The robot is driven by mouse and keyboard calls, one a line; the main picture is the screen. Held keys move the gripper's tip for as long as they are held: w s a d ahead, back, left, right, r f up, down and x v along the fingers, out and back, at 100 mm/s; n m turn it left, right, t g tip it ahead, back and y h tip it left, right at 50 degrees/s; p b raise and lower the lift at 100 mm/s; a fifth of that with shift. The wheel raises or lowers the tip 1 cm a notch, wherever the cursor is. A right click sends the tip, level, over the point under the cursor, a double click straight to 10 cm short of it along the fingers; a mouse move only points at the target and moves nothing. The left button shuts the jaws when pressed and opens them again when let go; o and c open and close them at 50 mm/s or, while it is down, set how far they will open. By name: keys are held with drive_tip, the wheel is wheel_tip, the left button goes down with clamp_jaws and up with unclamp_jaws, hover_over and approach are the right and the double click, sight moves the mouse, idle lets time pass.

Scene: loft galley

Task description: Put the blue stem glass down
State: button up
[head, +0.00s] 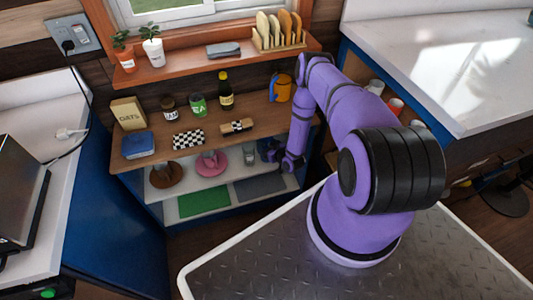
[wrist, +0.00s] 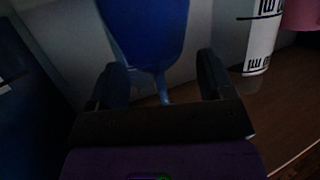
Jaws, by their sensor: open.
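The blue stem glass (wrist: 145,30) fills the upper middle of the wrist view, its bowl above and its thin stem running down between my fingers. My gripper (wrist: 161,78) is open, with one finger on either side of the stem and visible gaps on both sides. The glass's foot is hidden behind the gripper body, so I cannot tell what it rests on. In the head view my gripper (head: 273,153) is low by the right end of the shelf unit, and I cannot make out the blue glass there.
A white cylinder with black markings (wrist: 262,38) stands right of the glass, near a pink object (wrist: 302,14). In the head view a clear glass (head: 249,153), a pink item (head: 211,163) and a brown item (head: 166,175) stand on the shelf left of my gripper.

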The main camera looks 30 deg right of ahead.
sight(266, 147)
drive_tip(key=shift+w, duration=0.25)
drive_tip(key=c, duration=1.1)
drive_tip(key=shift+r, duration=0.1)
drive_tip(key=shift+r, duration=0.6)
wheel_tip(266, 147, up, 2)
drive_tip(key=shift+r, duration=0.1)
drive_tip(key=s+a+r, duration=0.1)
drive_tip(key=s+a, duration=0.3)
drive_tip(key=s, duration=1.1)
drive_tip(key=shift+s+a+r, duration=0.15)
drive_tip(key=shift+s+a, duration=0.05)
drive_tip(key=shift+s, duration=0.05)
drive_tip(key=shift+s, duration=0.1)
